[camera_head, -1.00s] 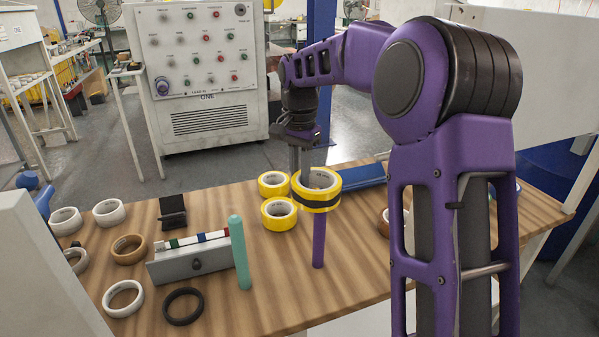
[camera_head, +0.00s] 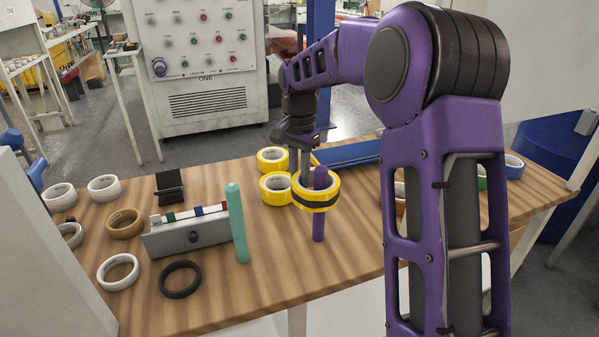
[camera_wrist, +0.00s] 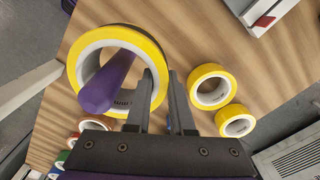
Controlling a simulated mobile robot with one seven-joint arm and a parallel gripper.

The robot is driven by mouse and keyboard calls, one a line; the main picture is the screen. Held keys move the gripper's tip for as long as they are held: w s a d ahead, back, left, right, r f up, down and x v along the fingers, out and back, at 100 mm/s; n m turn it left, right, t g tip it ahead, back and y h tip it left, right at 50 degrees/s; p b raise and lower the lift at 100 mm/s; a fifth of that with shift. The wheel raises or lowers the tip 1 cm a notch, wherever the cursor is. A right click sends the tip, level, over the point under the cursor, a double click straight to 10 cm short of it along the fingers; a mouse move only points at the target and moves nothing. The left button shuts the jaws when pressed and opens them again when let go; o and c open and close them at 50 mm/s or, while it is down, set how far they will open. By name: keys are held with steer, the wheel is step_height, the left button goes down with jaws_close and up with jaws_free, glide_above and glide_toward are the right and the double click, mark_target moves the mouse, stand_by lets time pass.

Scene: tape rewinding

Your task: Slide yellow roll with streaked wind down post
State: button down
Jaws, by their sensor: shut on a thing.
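The yellow roll with a dark streaked band (camera_head: 317,204) is around the upper part of the purple post (camera_head: 319,228), whose rounded tip shows above the roll's opening. The wrist view shows the roll (camera_wrist: 75,66) ringing the purple post (camera_wrist: 108,84), which lies off-centre in the opening. My gripper (camera_head: 305,180) comes from above and is shut on the roll's wall. In the wrist view my gripper (camera_wrist: 164,88) has one finger inside the ring and one outside. The roll is well above the table, with bare post below it.
Two plain yellow rolls (camera_head: 272,167) lie just left of the post on the wooden table (camera_head: 340,285). A teal post (camera_head: 237,225) stands further left beside a grey box (camera_head: 187,238). White, brown and black rolls lie at left. A blue object (camera_head: 347,153) lies behind.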

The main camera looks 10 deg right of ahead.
steer(key=c, duration=0.7)
jaws_free()
step_height(320, 180, up, 17)
steer(key=p, duration=0.4)
steer(key=shift+r, duration=0.2)
